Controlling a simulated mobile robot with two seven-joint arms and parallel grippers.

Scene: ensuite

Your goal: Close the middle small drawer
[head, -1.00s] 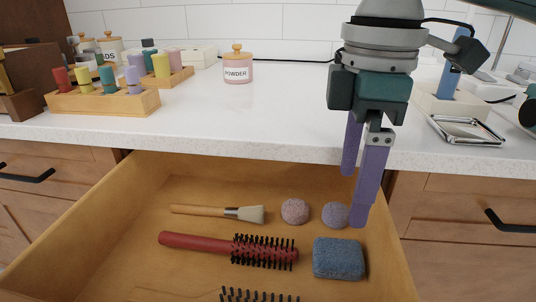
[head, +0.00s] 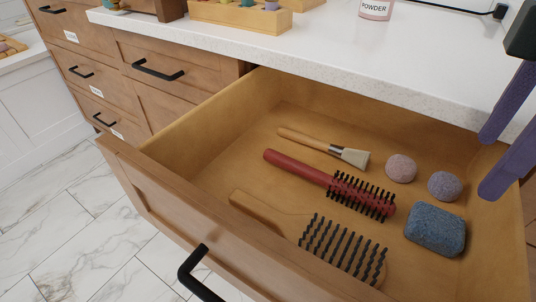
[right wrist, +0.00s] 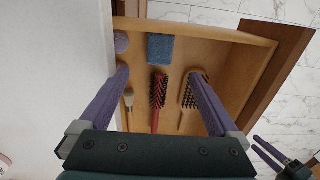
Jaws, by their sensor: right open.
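The middle drawer (head: 170,200) is pulled well out from under the white counter in the head view. Its wooden front has a black handle (head: 198,275). It holds a makeup brush (head: 340,155), a red round brush (head: 310,178), a paddle brush (head: 265,212), two round sponges (head: 401,168) and a blue block (head: 436,229). My right gripper (head: 492,160) is open and empty at the drawer's right back end. In the right wrist view its fingers are spread above the drawer (right wrist: 255,42). Part of my left gripper (right wrist: 266,153) shows at lower right there, beyond the drawer front; its opening is unclear.
Other drawers (head: 150,90) left of the open one look shut, with black handles. The counter (head: 330,55) above carries a wooden holder (head: 235,15) and a powder jar (head: 375,9). The marble floor (head: 60,220) in front of the drawers at left is clear.

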